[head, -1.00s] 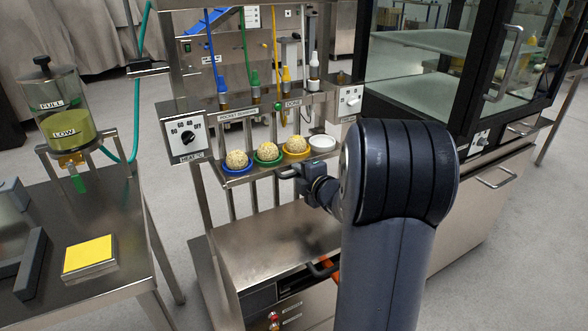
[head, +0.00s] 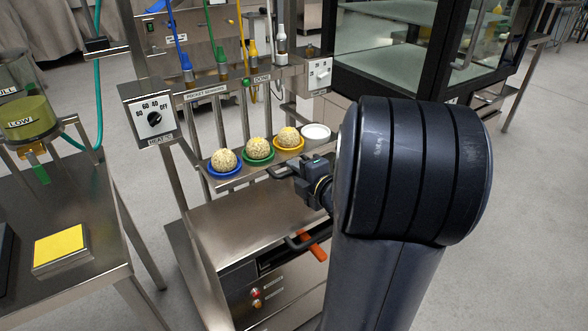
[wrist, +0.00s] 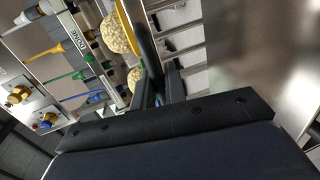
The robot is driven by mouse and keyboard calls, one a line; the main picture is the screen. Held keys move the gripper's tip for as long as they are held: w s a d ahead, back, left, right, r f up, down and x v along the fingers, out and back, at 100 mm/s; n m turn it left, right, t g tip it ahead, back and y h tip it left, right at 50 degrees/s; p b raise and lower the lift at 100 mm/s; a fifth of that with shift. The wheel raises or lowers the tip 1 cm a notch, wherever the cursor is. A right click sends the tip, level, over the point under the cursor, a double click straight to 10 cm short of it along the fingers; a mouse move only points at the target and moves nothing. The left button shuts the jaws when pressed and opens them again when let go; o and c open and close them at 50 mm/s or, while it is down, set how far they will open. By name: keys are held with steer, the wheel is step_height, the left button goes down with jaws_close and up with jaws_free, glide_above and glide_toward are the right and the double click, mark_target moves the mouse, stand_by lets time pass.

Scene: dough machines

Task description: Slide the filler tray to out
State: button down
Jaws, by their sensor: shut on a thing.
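The filler tray (head: 222,182) is a steel shelf on the front of the machine. It carries a blue cup, a green cup and a yellow cup (head: 290,149), each with a pale speckled dough ball, and a white cup (head: 316,131) at its right end. The tray stands out in front of the row of coloured nozzles. My gripper (head: 288,171) is at the tray's front edge, shut on the tray's handle; my arm covers part of the right side. In the wrist view my fingers (wrist: 160,88) close on a dark bar beside the yellow cup.
A heat dial box (head: 152,117) stands left of the tray. A lower steel cabinet (head: 245,225) with an orange-handled lever (head: 313,247) is below. A glass-fronted cabinet (head: 400,60) stands at the back right. A side table with a yellow block (head: 60,248) is at left.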

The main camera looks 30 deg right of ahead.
steer(key=shift+s+f, duration=0.15)
steer(key=shift+f, duration=0.05)
steer(key=c, duration=1.5)
jaws_free()
steer(key=shift+s+r, duration=0.1)
steer(key=shift+r, duration=0.05)
steer(key=shift+c, duration=0.2)
steer(key=p+v, duration=0.3)
steer(key=v, duration=0.7)
steer(key=shift+s, duration=0.4)
steer(key=shift+w, duration=0.1)
steer(key=shift+b+x, duration=1.5)
steer(key=shift+x, duration=3.95)
